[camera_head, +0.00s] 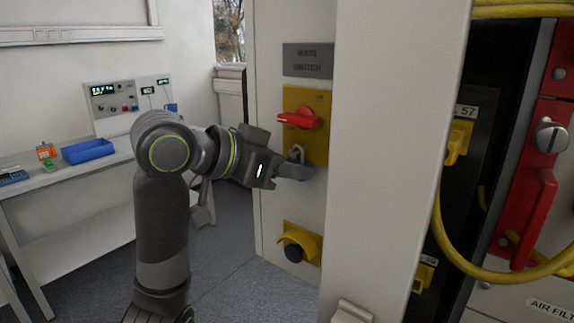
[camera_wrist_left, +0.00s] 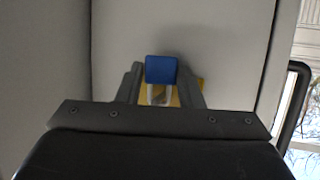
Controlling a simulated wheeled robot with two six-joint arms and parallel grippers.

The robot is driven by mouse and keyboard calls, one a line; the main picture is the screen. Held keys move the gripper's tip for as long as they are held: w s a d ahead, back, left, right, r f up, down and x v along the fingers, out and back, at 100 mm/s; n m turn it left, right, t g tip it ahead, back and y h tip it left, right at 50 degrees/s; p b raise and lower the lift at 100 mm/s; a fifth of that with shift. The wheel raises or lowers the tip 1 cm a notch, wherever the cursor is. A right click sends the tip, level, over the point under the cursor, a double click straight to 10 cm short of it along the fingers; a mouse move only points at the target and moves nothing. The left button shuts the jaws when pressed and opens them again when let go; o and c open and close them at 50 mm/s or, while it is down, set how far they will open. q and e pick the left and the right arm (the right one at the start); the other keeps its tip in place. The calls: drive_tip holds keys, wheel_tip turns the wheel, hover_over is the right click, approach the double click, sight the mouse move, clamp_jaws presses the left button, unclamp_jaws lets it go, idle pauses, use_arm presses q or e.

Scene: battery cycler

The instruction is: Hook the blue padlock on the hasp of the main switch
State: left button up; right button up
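The main switch is a yellow plate (camera_head: 318,100) with a red handle (camera_head: 300,118), under a grey label. My left gripper (camera_head: 293,172) is just below the handle, at the lower part of the plate. In the left wrist view, the blue padlock (camera_wrist_left: 161,70) sits between the two fingertips, which close on its sides. Its pale shackle (camera_wrist_left: 159,95) shows against the yellow plate. In the head view a pale metal loop (camera_head: 297,153) shows above the fingers. The hasp is not clearly distinct, and I cannot tell whether the shackle is around it. My right gripper is not in view.
A yellow guard with a black knob (camera_head: 293,251) is lower on the panel. A white cabinet edge (camera_head: 385,150) stands right of the switch. A yellow cable (camera_head: 480,265) hangs farther right. A bench with a blue bin (camera_head: 88,151) is at the left.

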use_arm(q)
drive_tip(key=o, duration=0.3)
drive_tip(key=shift+s+d+r, duration=0.1)
drive_tip(key=shift+s+d, duration=0.05)
drive_tip(key=shift+o, duration=0.2)
drive_tip(key=shift+r, duration=0.1)
drive_tip(key=shift+a+r+p, duration=0.2)
drive_tip(key=shift+r+p, duration=0.15)
drive_tip(key=shift+a+r, duration=0.15)
drive_tip(key=shift+r, duration=0.1)
drive_tip(key=s+a+p, duration=0.5)
drive_tip(key=s, duration=0.2)
drive_tip(key=s+a+f+n+t+y, duration=0.1)
drive_tip(key=a+f, duration=0.5)
drive_tip(key=f, duration=0.6)
drive_tip(key=s+a+f+n+t+y, duration=0.2)
drive_tip(key=a+f, duration=0.4)
drive_tip(key=f, duration=0.6)
drive_tip(key=shift+s+a+n+t+y, duration=0.25)
drive_tip(key=shift+n+y, duration=0.25)
drive_tip(key=shift+n, duration=0.3)
